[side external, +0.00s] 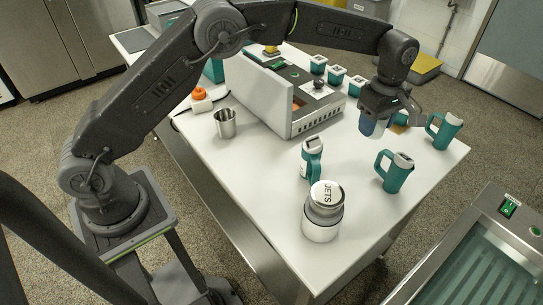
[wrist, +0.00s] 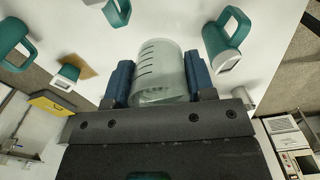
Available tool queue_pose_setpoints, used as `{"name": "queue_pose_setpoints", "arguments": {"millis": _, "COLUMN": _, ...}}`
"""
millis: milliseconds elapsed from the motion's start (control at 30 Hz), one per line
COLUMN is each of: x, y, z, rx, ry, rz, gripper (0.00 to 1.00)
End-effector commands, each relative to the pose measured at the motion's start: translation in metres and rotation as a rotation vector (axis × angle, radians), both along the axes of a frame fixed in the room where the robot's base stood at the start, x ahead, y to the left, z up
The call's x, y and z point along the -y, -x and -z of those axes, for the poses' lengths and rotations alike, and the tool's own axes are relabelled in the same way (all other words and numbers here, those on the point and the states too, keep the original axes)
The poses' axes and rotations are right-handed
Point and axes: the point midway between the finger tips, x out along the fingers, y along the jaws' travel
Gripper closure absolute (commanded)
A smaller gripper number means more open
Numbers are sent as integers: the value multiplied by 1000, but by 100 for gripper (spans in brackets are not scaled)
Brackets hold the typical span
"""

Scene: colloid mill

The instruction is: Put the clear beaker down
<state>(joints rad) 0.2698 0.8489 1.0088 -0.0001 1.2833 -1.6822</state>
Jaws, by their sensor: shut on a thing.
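The clear beaker (wrist: 160,62) shows in the wrist view, with dark graduation lines on its side. It lies between the two blue fingers of my gripper (wrist: 160,82), which are shut on it from both sides. In the side external view my gripper (side external: 373,125) points down over the right part of the white table (side external: 255,175). There the beaker is hidden or too small to make out behind the fingers. I cannot tell whether its base touches the table.
A white box-shaped machine (side external: 290,95) and a metal cup (side external: 226,123) are left. The table between is clear.

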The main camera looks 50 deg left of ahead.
Motion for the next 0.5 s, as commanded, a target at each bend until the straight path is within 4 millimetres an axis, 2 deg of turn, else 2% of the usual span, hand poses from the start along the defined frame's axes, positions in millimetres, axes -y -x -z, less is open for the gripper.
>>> {"name": "queue_pose_setpoints", "arguments": {"millis": 100, "x": 0, "y": -1, "z": -28, "rx": 5, "ry": 2, "rz": 0, "gripper": 74}}
{"name": "queue_pose_setpoints", "arguments": {"millis": 233, "x": 0, "y": -1, "z": -54, "rx": 4, "ry": 2, "rz": 0, "gripper": 74}}
{"name": "queue_pose_setpoints", "arguments": {"millis": 500, "x": -58, "y": 4, "z": -60, "rx": 0, "ry": 0, "rz": -26, "gripper": 74}}
